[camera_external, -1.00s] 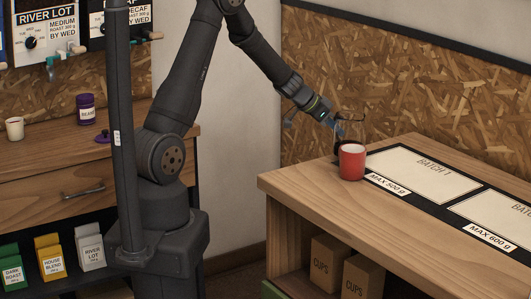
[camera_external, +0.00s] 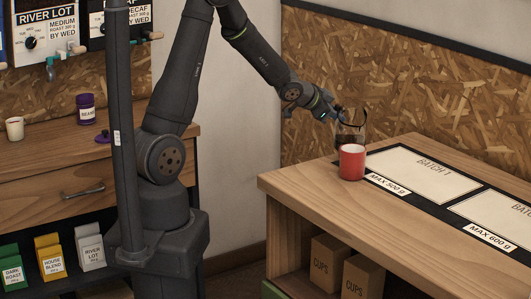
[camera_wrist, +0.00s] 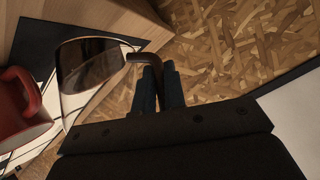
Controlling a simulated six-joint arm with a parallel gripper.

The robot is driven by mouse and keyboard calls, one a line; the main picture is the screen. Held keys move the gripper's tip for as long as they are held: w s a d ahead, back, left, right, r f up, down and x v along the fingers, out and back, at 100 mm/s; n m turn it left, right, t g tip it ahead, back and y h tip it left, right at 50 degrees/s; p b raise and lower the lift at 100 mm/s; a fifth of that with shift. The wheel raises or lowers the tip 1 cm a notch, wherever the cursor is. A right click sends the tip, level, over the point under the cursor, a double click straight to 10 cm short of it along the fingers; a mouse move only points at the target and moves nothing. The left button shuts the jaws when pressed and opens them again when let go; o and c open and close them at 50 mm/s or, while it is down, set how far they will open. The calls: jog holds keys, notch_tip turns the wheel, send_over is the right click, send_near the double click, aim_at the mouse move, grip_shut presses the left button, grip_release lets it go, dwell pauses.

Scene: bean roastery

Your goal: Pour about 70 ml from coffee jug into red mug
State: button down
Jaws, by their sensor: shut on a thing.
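The coffee jug (camera_external: 352,130) is clear glass with dark coffee in it. In the external view it is just behind the red mug (camera_external: 351,164), which hides its lower part. The mug stands upright near the left end of the right-hand counter. My gripper (camera_external: 334,116) is shut on the jug's dark handle. In the wrist view the fingers (camera_wrist: 158,86) pinch the handle (camera_wrist: 146,59), with the jug (camera_wrist: 88,66) to their left. Part of the mug (camera_wrist: 22,112) shows at the left edge. No stream of coffee is visible, and the mug's contents cannot be made out.
The wooden counter (camera_external: 310,181) carries pale batch mats (camera_external: 424,172) in a dark border right of the mug. A chipboard wall (camera_external: 430,80) rises behind it. Cups boxes (camera_external: 362,276) stand on the shelf below. A purple jar (camera_external: 86,108) and a cream cup (camera_external: 14,128) are far left.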

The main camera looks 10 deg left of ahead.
aim_at(337, 119)
jog(key=s+r+t, duration=0.1)
jog(key=s+r, duration=0.1)
jog(key=r, duration=0.1)
jog(key=shift+d+r+m+t, duration=0.15)
jog(key=shift+r+m+t, duration=0.05)
jog(key=shift+m+t, duration=0.2)
jog(key=shift+s+d+r+m+t, duration=0.1)
jog(key=shift+s+r+m+t, duration=0.2)
jog(key=shift+s+m+t, duration=0.4)
jog(key=shift+r+t+h, duration=0.4)
jog(key=shift+r+t, duration=0.2)
jog(key=shift+r, duration=0.15)
jog(key=shift+s+d+r+m+t+h, duration=0.1)
jog(key=shift+s+r+m+t+h, duration=0.2)
jog(key=shift+s+m+t, duration=0.4)
jog(key=shift+s+r+m+t, duration=0.25)
jog(key=shift+r+m+t, duration=0.15)
jog(key=shift+r+t, duration=0.1)
jog(key=shift+s+r, duration=0.1)
jog(key=shift+s, duration=0.05)
jog(key=shift+s+d+r+m+t+h, duration=0.1)
jog(key=shift+s+r+m+t+h, duration=0.25)
jog(key=shift+s, duration=0.25)
jog(key=shift+s+d+r+m+t+h, duration=0.1)
jog(key=shift+s+r+m+t+h, duration=0.2)
jog(key=shift+s, duration=0.25)
jog(key=shift+r, duration=0.1)
jog(key=shift+w+a, duration=0.25)
